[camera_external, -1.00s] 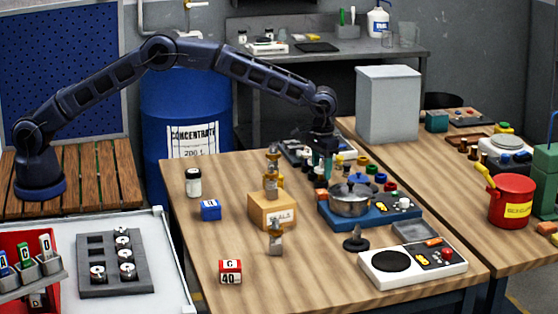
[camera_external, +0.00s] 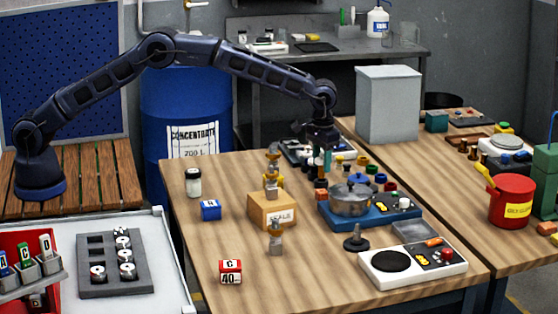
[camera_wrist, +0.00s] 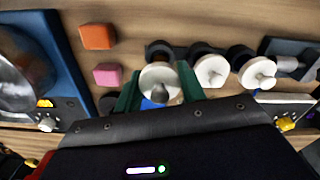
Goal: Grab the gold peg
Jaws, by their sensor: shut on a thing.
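My gripper (camera_wrist: 158,88) shows in the wrist view with its green fingers on either side of a peg (camera_wrist: 160,75). It is shut on this peg, which has a pale round flange and a greyish knob; a gold colour is not clear here. In the external view my gripper (camera_external: 327,160) is over the back of the wooden table, among small coloured pieces, and the held peg cannot be made out there.
Two white pegs (camera_wrist: 211,70) (camera_wrist: 257,73) stand right of the held one. Orange (camera_wrist: 98,36) and pink (camera_wrist: 107,75) blocks lie to the left. A metal pot (camera_external: 351,198) on a blue base stands in front of my gripper.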

